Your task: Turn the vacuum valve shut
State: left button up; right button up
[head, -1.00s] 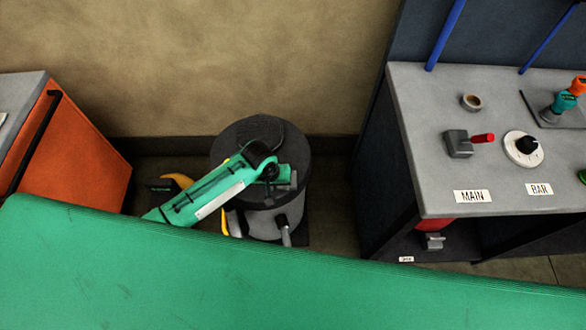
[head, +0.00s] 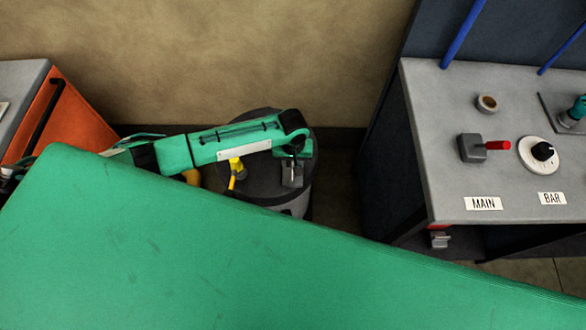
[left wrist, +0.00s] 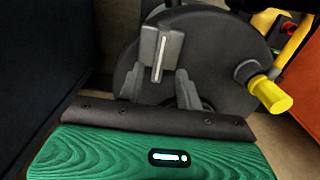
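No label here reads vacuum, so I cannot tell for sure which part is the vacuum valve. A dark round drum (head: 262,190) stands by the wall with a yellow handle (head: 237,170) on it; the yellow handle also shows at the right in the left wrist view (left wrist: 268,92). My left gripper (head: 292,168) is over the drum's right side, apart from the yellow handle. In the left wrist view my left gripper (left wrist: 159,92) has its fingers apart, with a grey slotted block (left wrist: 160,52) beyond the gap. My right gripper is out of view.
A grey bench (head: 440,140) at the right carries a block with a red lever (head: 497,145) near a MAIN label, a dial (head: 538,153) near a BAR label and a tape roll (head: 487,103). An orange cabinet (head: 75,125) is at the left. A green surface fills the foreground.

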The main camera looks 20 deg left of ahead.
pick_arm(q)
notch_tip(320, 180, down, 6)
jog(key=shift+r, duration=0.1)
dwell(0.4)
grip_shut()
